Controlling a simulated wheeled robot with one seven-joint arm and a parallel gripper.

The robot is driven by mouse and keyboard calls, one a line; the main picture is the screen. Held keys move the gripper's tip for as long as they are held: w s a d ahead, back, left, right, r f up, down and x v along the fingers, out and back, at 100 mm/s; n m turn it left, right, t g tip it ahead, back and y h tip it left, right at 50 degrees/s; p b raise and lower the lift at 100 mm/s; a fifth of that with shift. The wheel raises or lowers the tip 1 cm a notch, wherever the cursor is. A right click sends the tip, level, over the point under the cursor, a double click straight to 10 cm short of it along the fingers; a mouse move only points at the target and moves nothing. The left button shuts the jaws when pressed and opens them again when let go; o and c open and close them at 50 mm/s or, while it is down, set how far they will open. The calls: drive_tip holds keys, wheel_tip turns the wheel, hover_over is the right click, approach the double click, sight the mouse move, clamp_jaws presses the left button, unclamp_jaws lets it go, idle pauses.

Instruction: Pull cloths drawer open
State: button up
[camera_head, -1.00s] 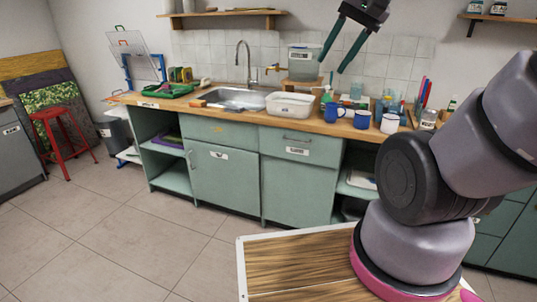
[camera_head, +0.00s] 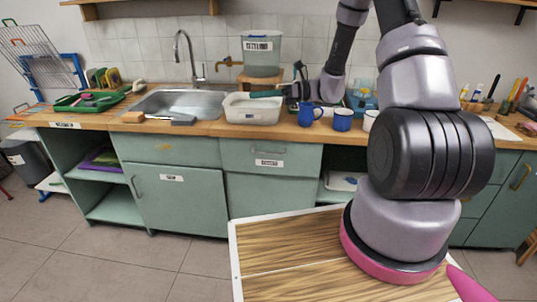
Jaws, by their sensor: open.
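The drawer with a white label (camera_head: 270,157) is in the green cabinet front, right of centre under the worktop. Its label is too small to read surely. It is shut, with a bar handle (camera_head: 268,152) above the label. My gripper (camera_head: 274,80) is open and empty. It shows above the worktop, near the white tub, higher than the drawer and apart from its handle.
A sink (camera_head: 180,102) lies to the left. A labelled cupboard door (camera_head: 172,197) is shut. The floor before the cabinets is clear at left.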

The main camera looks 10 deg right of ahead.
drive_tip(key=w+d+f+m+t+y, duration=0.1)
drive_tip(key=w+d+f+m+t, duration=0.1)
drive_tip(key=w+f+m+t, duration=0.35)
drive_tip(key=m+t+h, duration=0.9)
drive_tip(key=m+t, duration=0.1)
drive_tip(key=m, duration=0.8)
approach(268, 153)
drive_tip(key=x, duration=1)
drive_tip(key=shift+w+d+f, duration=0.15)
drive_tip(key=shift+w, duration=0.1)
clamp_jaws()
